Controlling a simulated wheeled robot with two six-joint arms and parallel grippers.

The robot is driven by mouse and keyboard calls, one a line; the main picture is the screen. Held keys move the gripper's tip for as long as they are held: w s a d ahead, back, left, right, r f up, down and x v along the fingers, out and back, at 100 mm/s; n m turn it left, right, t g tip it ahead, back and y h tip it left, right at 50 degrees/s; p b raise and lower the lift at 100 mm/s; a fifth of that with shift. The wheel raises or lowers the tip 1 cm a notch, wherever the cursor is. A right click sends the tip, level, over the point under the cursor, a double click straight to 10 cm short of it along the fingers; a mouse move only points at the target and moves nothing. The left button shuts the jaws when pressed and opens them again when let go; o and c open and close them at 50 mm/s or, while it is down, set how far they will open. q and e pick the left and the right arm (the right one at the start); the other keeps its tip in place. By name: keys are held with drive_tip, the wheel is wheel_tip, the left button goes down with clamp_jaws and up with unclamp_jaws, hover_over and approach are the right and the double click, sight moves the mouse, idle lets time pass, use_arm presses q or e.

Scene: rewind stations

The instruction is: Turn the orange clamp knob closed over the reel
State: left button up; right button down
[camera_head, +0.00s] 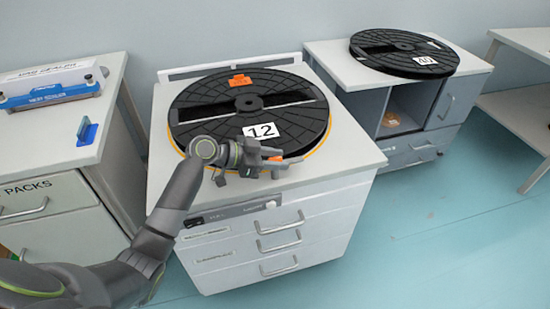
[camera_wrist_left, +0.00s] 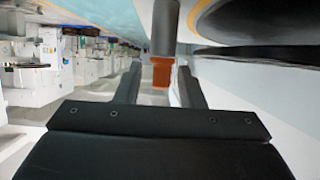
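The black reel (camera_head: 212,100) with a white "12" label lies flat on the white cabinet (camera_head: 340,152). An orange part (camera_head: 239,80) sits at the reel's far side. My left gripper (camera_head: 272,160) is at the reel's near edge, low over the cabinet top, beside a small orange piece (camera_head: 294,160). In the left wrist view, an orange knob (camera_wrist_left: 161,74) on a grey post shows between the two fingers of my left gripper (camera_wrist_left: 158,82). The fingers are apart, with a gap to the knob on the left side. My right gripper is out of view.
A second reel (camera_head: 400,55) labelled "40" lies on a grey cabinet at the right. A left cabinet (camera_head: 60,140) holds a blue and white device (camera_head: 52,88) and a blue piece (camera_head: 86,130). Cabinet top is bare right of the reel.

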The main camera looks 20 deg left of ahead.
use_arm(q)
clamp_jaws()
idle(0.3)
